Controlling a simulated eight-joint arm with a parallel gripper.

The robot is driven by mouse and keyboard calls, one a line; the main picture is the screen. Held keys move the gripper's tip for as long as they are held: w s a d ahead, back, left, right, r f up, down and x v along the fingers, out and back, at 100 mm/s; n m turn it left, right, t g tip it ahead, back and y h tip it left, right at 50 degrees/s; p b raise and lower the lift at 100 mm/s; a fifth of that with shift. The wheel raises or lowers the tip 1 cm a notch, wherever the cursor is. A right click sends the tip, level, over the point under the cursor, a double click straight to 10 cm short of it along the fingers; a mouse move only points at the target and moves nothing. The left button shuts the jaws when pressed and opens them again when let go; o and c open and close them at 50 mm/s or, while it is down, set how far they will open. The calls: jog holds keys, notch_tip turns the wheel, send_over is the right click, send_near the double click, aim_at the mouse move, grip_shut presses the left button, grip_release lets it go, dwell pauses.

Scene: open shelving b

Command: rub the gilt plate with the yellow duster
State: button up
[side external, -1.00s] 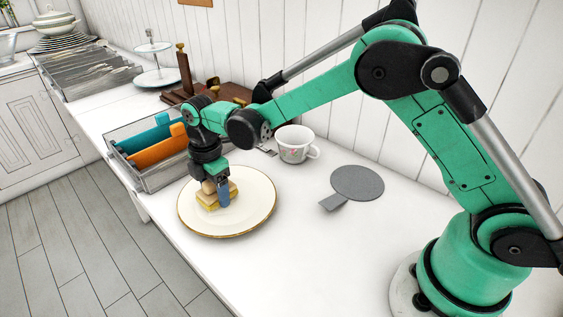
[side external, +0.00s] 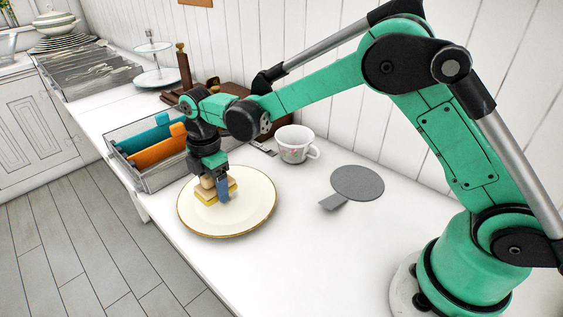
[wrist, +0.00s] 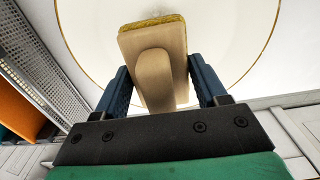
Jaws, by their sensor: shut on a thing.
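The gilt plate (side external: 252,207) is cream with a gold rim and lies flat near the counter's front edge. The yellow duster (side external: 210,197) is a wooden block with a handle and a yellow pad beneath. It is over the left part of the plate, its pad at the plate's surface; I cannot tell how firmly it touches. My gripper (side external: 214,187) points down and is shut on the duster's handle. In the wrist view, the blue fingers flank the duster's wooden handle (wrist: 154,80), and the yellow pad edge shows beyond it. The plate (wrist: 215,40) spreads underneath.
A wire basket (side external: 150,177) with teal and orange items stands close left of the plate. A grey round object with a tab (side external: 358,184) lies right. The counter in front of it is clear.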

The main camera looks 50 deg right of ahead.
jog(key=shift+r, duration=2.95)
jog(key=shift+s+a+r, duration=0.1)
jog(key=shift+s+r, duration=0.1)
jog(key=s+a+r, duration=0.3)
jog(key=s+r, duration=0.3)
jog(key=s, duration=0.1)
notch_tip(320, 180, up, 4)
send_over(268, 274)
notch_tip(268, 274, down, 19)
jog(key=shift+f, duration=0.2)
jog(key=shift+f, duration=0.1)
